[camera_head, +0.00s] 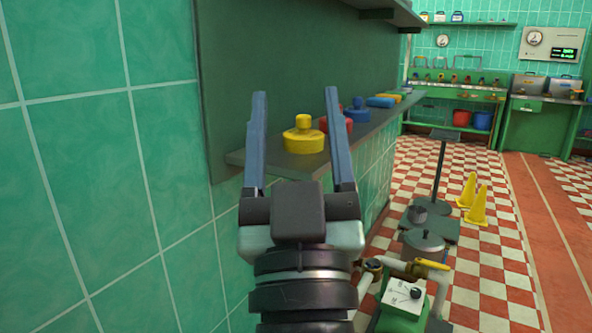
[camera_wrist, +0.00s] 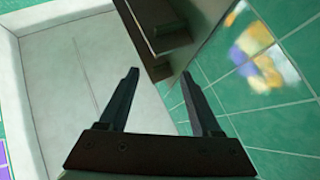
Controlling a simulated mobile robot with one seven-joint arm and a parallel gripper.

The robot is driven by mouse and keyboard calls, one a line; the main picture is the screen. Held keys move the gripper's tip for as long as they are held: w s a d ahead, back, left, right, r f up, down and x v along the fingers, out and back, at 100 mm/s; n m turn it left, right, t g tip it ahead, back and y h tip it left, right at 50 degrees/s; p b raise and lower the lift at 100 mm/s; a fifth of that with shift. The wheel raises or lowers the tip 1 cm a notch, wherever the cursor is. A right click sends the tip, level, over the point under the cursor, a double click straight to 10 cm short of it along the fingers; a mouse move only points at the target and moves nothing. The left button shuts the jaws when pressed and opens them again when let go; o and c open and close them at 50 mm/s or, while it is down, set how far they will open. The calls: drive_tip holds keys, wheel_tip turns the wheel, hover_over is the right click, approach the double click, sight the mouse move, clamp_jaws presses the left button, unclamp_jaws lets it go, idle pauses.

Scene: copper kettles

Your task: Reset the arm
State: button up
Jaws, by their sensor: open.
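My gripper (camera_head: 294,98) is raised in the middle of the head view, with its two long blue-grey fingers apart and nothing between them that it holds. A yellow round knobbed piece (camera_head: 304,136) shows between the fingers but stands beyond them on a grey wall shelf (camera_head: 300,163). In the wrist view the gripper (camera_wrist: 160,88) is also open and empty, with a pale panel (camera_wrist: 62,75) and a dark ledge (camera_wrist: 165,40) beyond its fingers.
A red piece (camera_head: 337,126) and a blue piece (camera_head: 357,112) stand farther along the shelf. A green tiled wall (camera_head: 75,180) is close on the left. Yellow floor signs (camera_head: 478,205) stand on the checkered floor (camera_head: 500,262).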

drive_tip(key=s+r+m+t+p, duration=0.1)
drive_tip(key=s+r+p, duration=0.1)
drive_tip(key=s+r, duration=0.7)
wheel_tip(320, 180, up, 40)
drive_tip(key=w+h+p, duration=0.1)
drive_tip(key=p, duration=3.6)
drive_tip(key=shift+w+f+m, duration=0.25)
drive_tip(key=shift+w+m, duration=0.05)
